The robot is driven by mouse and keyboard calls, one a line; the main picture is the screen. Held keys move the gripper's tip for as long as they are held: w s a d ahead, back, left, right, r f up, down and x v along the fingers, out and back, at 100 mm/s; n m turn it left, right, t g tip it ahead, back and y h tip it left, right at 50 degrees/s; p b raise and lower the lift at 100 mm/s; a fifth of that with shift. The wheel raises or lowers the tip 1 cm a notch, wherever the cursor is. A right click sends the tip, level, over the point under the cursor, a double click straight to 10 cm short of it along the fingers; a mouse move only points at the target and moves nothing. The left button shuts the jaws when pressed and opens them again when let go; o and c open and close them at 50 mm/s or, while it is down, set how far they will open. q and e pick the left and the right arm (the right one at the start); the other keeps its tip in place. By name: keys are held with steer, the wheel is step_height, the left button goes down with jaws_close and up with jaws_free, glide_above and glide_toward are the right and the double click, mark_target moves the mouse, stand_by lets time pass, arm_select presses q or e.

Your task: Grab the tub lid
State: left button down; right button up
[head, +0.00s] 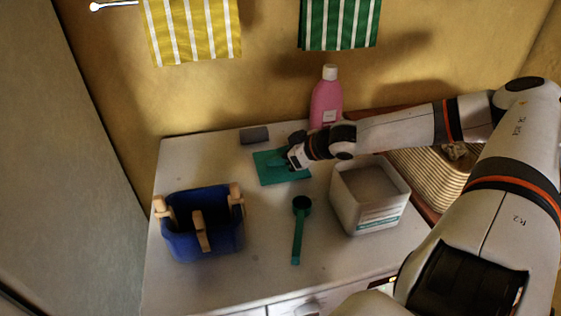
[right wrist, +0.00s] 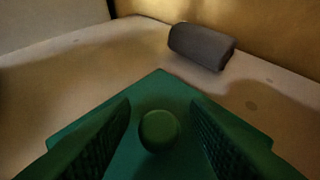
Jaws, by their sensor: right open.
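The tub lid (head: 270,175) is a flat, square teal-green plate lying on the white counter in the head view. In the right wrist view the lid (right wrist: 160,95) fills the lower middle, with a round knob (right wrist: 159,131) on top. My right gripper (head: 288,163) is over the lid. Its two ridged fingers (right wrist: 160,135) are open, one on each side of the knob, with gaps between them and it. An open white tub (head: 347,205) with a pale content stands to the right. My left gripper is not in view.
A grey block (head: 254,135) lies just behind the lid. A pink bottle (head: 326,104) stands at the back. A green scoop (head: 299,235) lies in front. A blue bin with wooden pegs (head: 205,245) is at left, a wicker basket (head: 432,180) at right.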

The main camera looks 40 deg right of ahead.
steer(key=shift+c, duration=0.2)
jaws_close()
steer(key=shift+r, duration=0.15)
